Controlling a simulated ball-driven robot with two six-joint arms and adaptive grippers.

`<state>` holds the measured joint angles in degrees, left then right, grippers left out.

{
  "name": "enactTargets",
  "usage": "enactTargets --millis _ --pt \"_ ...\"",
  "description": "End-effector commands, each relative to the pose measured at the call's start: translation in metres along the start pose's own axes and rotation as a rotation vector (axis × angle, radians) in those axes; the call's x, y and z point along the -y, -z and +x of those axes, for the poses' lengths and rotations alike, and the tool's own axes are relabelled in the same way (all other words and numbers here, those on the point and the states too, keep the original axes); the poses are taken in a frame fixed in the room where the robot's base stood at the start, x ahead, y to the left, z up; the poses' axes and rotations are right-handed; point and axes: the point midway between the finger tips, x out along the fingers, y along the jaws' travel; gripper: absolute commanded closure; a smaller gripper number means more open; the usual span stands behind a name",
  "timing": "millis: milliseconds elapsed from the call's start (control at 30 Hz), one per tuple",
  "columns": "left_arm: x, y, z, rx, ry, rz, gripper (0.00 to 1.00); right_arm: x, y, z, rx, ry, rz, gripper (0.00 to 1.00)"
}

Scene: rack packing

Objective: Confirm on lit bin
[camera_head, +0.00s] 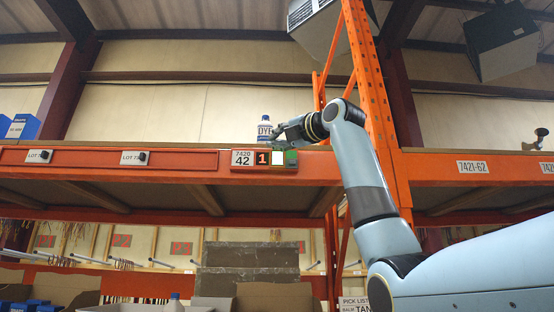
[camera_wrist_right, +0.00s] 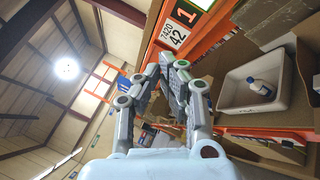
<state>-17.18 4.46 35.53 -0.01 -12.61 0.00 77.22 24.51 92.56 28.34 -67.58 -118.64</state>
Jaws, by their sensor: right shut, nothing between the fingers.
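On the orange beam in the head view is a pick-light unit with a red number 1 display (camera_head: 262,158) and a bright white panel with a green edge (camera_head: 283,157). The label 7420 42 (camera_head: 242,158) is at its left. In the wrist view the label (camera_wrist_right: 174,36) and the number 1 (camera_wrist_right: 187,13) show, with the lit panel (camera_wrist_right: 203,3) cut by the top edge. My right gripper (camera_head: 276,133) appears just above the panel in the head view. In the wrist view its fingers (camera_wrist_right: 170,58) are shut and empty, with the unit beyond their tips. My left gripper is out of view.
A bottle marked DYE (camera_head: 265,129) stands behind the beam, near my gripper. An orange upright (camera_head: 372,90) rises behind my right arm. A white tray (camera_wrist_right: 277,104) with a lying bottle (camera_wrist_right: 261,86) shows in the wrist view. Cardboard boxes (camera_head: 275,296) stand below.

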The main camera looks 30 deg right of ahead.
Motion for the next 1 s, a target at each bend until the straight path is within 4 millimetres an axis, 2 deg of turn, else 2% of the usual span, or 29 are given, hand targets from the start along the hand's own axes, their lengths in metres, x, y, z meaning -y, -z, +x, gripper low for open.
enactTargets --millis 333,733,1000 --pt "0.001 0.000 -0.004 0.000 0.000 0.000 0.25 0.004 -0.003 0.007 -0.001 0.003 0.000 1.00" --pt "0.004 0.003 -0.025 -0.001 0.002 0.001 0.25 0.026 -0.027 0.050 -0.001 0.005 0.002 1.00" --pt "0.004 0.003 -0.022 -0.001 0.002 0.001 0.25 0.037 -0.036 0.068 -0.001 0.002 0.001 1.00"
